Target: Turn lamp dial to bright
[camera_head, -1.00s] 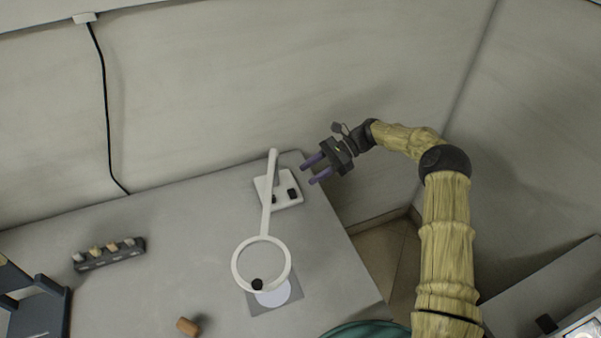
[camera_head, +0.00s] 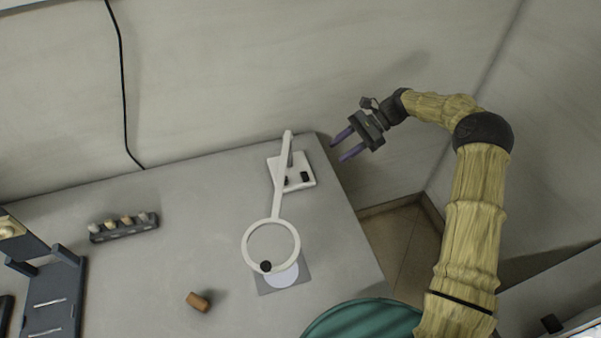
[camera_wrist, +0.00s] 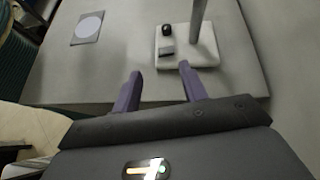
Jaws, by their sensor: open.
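The lamp (camera_head: 279,190) stands on the table with a white base (camera_head: 300,183), a slanted white pole and a white ring head (camera_head: 246,259). Its base also shows in the wrist view (camera_wrist: 204,57). A small black knob-like dial (camera_wrist: 166,30) sits on the base, with a small grey block beside it; in the head view two dark parts (camera_head: 304,176) show on the base. My gripper (camera_head: 341,147) is open and empty, to the right of the base and apart from it. Its purple fingers (camera_wrist: 160,88) point toward the base in the wrist view.
A grey mat with a pale disc (camera_head: 291,284) lies under the ring. A cork (camera_head: 198,301) lies left of it, a dark holder with several pegs (camera_head: 125,234) further left, a dark rack (camera_head: 55,300) at far left. A green round seat (camera_head: 365,320) is at the front.

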